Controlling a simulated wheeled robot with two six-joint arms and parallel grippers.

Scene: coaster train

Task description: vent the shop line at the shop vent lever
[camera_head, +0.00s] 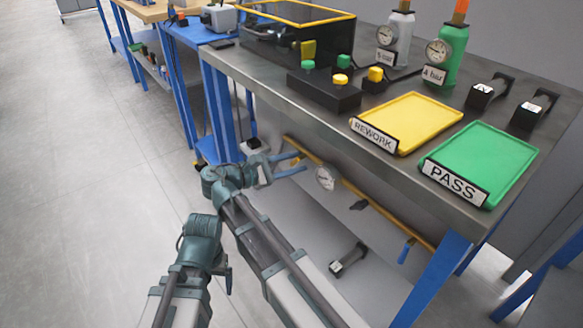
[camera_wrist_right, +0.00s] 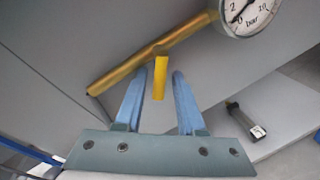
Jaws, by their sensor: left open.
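A yellow lever (camera_wrist_right: 160,78) hangs from a brass pipe (camera_wrist_right: 140,65) in the right wrist view; I see no label naming it. My right gripper (camera_wrist_right: 155,90) is open. Its blue fingers stand on either side of the lever, with visible gaps. In the head view my right gripper (camera_head: 290,165) is beside the left part of the pipe under the bench. A round gauge (camera_head: 325,177) sits on the pipe to its right, and a black lever (camera_head: 358,205) and a blue lever (camera_head: 405,251) are farther along. My left gripper (camera_head: 228,279) is lower left, open, away from the pipe.
The steel bench (camera_head: 262,80) overhangs the pipe. On it are a yellow REWORK tray (camera_head: 425,107), a green PASS tray (camera_head: 500,150) and a button box (camera_head: 325,92). A small labelled device (camera_head: 348,259) lies on the lower shelf. Open floor (camera_head: 80,200) is to the left.

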